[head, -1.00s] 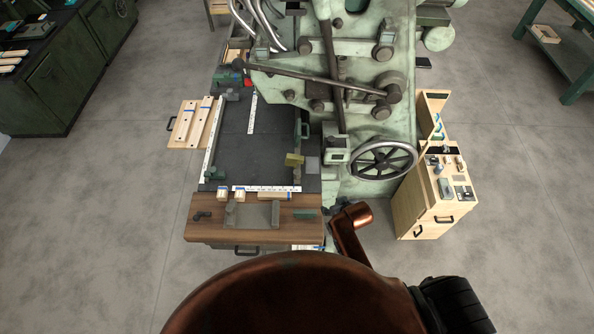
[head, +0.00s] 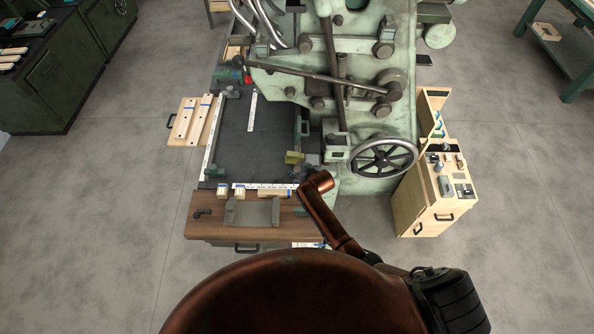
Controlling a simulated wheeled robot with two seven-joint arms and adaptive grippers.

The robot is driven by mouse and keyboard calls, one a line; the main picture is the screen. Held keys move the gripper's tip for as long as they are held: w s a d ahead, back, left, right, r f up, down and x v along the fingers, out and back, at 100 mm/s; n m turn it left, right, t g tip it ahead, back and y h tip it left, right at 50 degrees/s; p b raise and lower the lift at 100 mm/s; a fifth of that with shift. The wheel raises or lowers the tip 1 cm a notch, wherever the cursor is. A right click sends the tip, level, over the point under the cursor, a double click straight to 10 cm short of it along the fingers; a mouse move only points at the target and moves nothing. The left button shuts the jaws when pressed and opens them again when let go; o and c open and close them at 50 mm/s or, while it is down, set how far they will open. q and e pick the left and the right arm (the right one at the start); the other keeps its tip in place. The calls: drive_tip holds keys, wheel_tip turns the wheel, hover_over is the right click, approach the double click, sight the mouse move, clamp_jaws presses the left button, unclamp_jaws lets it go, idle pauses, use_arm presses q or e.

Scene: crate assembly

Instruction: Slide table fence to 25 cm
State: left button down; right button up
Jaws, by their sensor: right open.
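The dark machine table (head: 235,150) lies left of the green machine. White scale strips lie along its left edge (head: 212,140), its front edge (head: 262,187) and on its surface (head: 252,112); their numbers are too small to read. My left gripper is out of view.
A wooden shelf (head: 200,228) with small blocks and a grey bracket adjoins the table's front. A handwheel (head: 384,160) and a wooden drawer cabinet (head: 420,205) stand to the right. A board with pale strips (head: 184,130) is at the left. Floor around is clear.

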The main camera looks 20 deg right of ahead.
drive_tip(key=shift+x, duration=1.15)
clamp_jaws()
